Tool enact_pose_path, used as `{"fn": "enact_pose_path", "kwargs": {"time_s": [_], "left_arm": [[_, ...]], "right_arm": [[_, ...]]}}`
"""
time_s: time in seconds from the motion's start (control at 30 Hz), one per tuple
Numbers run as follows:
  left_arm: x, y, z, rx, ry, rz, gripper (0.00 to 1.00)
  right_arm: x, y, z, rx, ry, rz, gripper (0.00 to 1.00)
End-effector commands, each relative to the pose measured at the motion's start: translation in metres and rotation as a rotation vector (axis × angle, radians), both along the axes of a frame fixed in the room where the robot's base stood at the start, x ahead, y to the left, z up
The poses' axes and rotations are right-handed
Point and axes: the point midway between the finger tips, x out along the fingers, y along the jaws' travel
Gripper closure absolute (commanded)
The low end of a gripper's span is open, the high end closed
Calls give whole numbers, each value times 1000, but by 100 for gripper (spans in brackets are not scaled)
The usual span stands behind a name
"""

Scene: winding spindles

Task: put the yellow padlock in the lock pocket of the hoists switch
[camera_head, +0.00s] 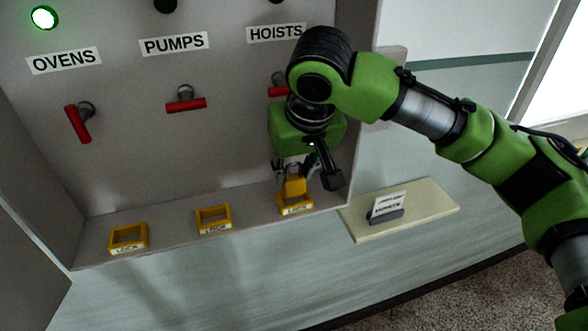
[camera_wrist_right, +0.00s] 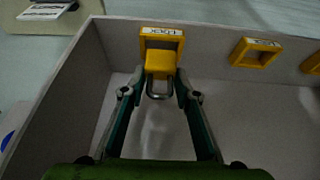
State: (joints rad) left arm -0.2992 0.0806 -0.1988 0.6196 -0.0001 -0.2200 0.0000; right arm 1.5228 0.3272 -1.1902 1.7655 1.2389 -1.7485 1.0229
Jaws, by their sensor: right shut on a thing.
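The yellow padlock (camera_head: 295,187) is between the fingers of my right gripper (camera_head: 295,170), which is shut on it. In the right wrist view the padlock (camera_wrist_right: 160,64) has its grey shackle toward me and its body overlapping the near part of the yellow lock pocket (camera_wrist_right: 163,33). My right gripper (camera_wrist_right: 159,88) has a finger on each side. In the head view this pocket (camera_head: 296,210) lies under the HOISTS label (camera_head: 276,33), directly below the padlock. I cannot tell whether the body is inside the frame. The red hoists handle (camera_head: 278,92) is partly hidden by my arm.
Two other yellow lock pockets, under PUMPS (camera_head: 214,218) and OVENS (camera_head: 128,237), look empty. Red handles (camera_head: 186,104) and (camera_head: 78,123) are on the back panel. The cabinet's side wall (camera_head: 355,90) is close to my right arm. A pale shelf (camera_head: 430,205) holds a HOISTS card (camera_head: 388,204).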

Motion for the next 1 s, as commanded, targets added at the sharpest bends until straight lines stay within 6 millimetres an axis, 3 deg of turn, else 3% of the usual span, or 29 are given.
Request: {"fn": "enact_pose_path", "kwargs": {"time_s": [1.0], "left_arm": [[-1,-1,10,-1,1,-2,100]], "right_arm": [[0,0,1,0,0,0,94]]}}
